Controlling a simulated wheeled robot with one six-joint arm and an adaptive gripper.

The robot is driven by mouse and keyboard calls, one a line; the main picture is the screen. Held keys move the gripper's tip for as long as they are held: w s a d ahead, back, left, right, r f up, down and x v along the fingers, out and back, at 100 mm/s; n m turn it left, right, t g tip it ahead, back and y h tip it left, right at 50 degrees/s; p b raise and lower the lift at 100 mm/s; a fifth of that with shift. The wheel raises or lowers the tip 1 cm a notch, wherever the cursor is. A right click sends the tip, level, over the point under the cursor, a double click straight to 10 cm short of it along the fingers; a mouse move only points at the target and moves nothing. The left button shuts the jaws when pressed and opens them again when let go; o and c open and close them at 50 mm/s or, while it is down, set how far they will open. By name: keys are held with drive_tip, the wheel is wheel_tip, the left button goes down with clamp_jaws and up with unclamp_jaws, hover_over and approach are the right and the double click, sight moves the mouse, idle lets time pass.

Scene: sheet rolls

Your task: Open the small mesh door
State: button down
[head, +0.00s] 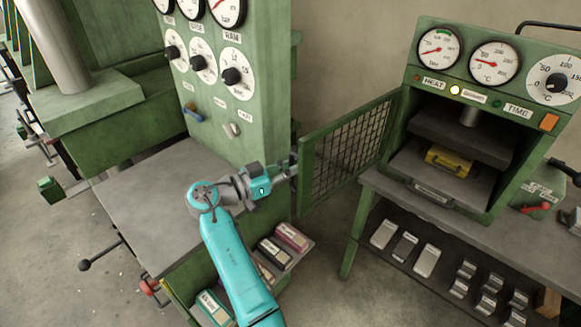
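The small mesh door (348,150) is a green frame with dark wire mesh. It stands swung out to the left of the green press (425,108), and the press opening is exposed. My gripper (292,168) is at the door's free left edge, at about mid-height. Its fingers are small here and partly merge with the door frame, so I cannot tell whether they are shut on anything or touching it. Inside the opening, a yellow block (449,159) lies on a grey plate.
A green control cabinet (255,115) with gauges and knobs stands behind my arm. A grey bench top (165,205) lies to the left. Small boxes (290,237) sit on a low shelf below my gripper. Metal blocks (427,260) lie on a shelf under the press.

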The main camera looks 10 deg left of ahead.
drive_tip(key=shift+d+f, duration=0.1)
drive_tip(key=c, duration=1.2)
unclamp_jaws()
drive_tip(key=v, duration=1.2)
